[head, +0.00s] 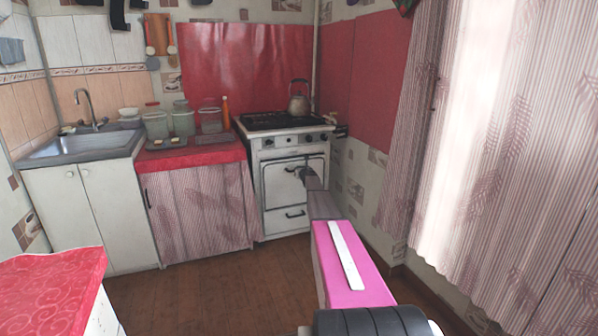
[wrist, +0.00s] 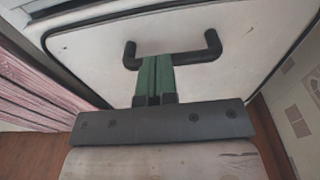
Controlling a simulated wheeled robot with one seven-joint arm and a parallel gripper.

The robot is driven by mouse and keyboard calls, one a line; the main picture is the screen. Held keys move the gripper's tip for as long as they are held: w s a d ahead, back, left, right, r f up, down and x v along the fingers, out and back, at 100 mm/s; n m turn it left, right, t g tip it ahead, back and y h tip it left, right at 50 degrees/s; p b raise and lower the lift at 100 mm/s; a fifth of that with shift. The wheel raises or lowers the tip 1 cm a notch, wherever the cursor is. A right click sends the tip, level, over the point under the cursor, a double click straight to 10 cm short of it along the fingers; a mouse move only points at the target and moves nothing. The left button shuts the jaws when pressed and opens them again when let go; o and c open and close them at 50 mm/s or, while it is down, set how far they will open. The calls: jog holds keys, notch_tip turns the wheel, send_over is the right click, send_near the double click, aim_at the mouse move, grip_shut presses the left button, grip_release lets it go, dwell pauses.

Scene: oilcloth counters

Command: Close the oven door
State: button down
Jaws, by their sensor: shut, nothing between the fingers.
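The white stove (head: 258,160) stands against the back wall, with its oven door (head: 275,180) on the front. The door looks upright and close to the stove front; I cannot tell whether a small gap is left. In the wrist view a white panel (wrist: 90,60) with a black bar handle (wrist: 212,44) fills most of the picture. My gripper (wrist: 155,62) has its green fingers together and empty, with the tips in front of the handle. I cannot tell whether they touch it. In the head view my arm hides part of the door and the fingertips.
A kettle (head: 299,97) stands on the hob. Below the oven door is a drawer with a dark handle (head: 295,215). A red-topped counter (head: 190,157) adjoins the stove on the left. The wall and striped curtain (head: 500,130) are on the right. The brown floor (head: 210,290) is clear.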

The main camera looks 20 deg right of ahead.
jog(key=s+r, duration=0.7)
jog(key=r, duration=0.1)
jog(key=s+a+f+n+g, duration=0.5)
jog(key=s+a+n, duration=0.5)
jog(key=s, duration=1.2)
jog(key=s+a+f+n+g, duration=0.4)
jog(key=s+a+n, duration=0.7)
jog(key=s, duration=1.1)
jog(key=s+a+f+n+g, duration=0.5)
jog(key=s+a+n+g, duration=0.3)
jog(key=s, duration=1.4)
jog(key=a+n, duration=0.3)
jog(key=n, duration=0.3)
jog(key=shift+s+a+f+h, duration=0.15)
jog(key=shift+a+f+h, duration=0.15)
jog(key=shift+h, duration=0.1)
